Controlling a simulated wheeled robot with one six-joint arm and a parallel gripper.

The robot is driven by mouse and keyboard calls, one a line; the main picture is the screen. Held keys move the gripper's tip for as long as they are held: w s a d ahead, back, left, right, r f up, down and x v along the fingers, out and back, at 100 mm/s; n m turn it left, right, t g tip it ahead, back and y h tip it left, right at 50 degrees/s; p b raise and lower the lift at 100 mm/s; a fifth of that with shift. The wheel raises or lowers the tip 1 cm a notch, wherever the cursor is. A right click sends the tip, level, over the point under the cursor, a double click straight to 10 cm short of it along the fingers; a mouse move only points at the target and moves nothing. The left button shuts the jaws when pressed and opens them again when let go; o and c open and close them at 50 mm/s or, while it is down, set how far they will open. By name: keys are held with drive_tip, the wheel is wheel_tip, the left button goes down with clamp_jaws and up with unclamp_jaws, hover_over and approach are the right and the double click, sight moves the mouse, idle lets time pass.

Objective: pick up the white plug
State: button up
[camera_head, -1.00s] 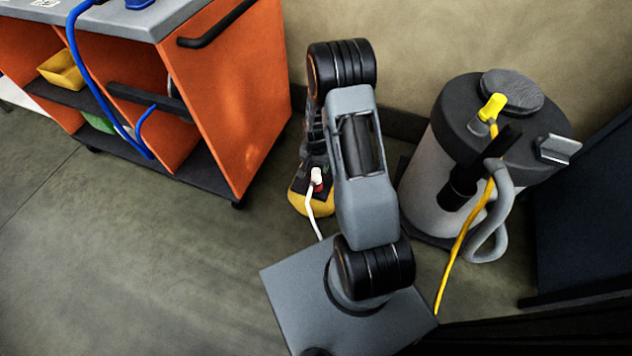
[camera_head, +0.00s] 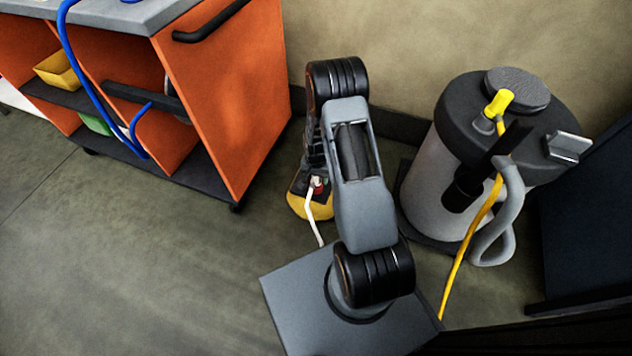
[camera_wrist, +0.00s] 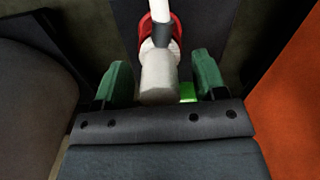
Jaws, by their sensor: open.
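The white plug (camera_wrist: 158,78) stands between my open gripper's green fingers (camera_wrist: 161,66) in the wrist view. A finger is on each side of it, and I see a small gap at each side. Its white cable (camera_wrist: 161,12) runs away past a red socket ring (camera_wrist: 146,30). In the head view the plug (camera_head: 316,182) shows small at a red socket on a black and yellow unit (camera_head: 318,209) on the floor. The cable (camera_head: 311,215) runs from it toward my base. My arm hides part of the unit, and my fingers are not clear there.
An orange cart (camera_head: 235,100) with a blue hose (camera_head: 88,80) stands to the left. A grey and black vacuum (camera_head: 425,185) with a yellow plug (camera_head: 499,103) and yellow cable stands close on the right. The wall is behind. Open floor (camera_head: 130,260) lies at the lower left.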

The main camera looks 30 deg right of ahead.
drive_tip(key=c, duration=1)
drive_tip(key=shift+r, duration=0.1)
wheel_tip(320, 180, up, 4)
drive_tip(key=shift+f+p, duration=0.15)
drive_tip(key=shift+p, duration=1)
drive_tip(key=s+d+r+p, duration=0.1)
drive_tip(key=s+r+p, duration=0.6)
drive_tip(key=s+r, duration=0.5)
drive_tip(key=shift+s+d, duration=0.4)
drive_tip(key=shift+s, duration=0.55)
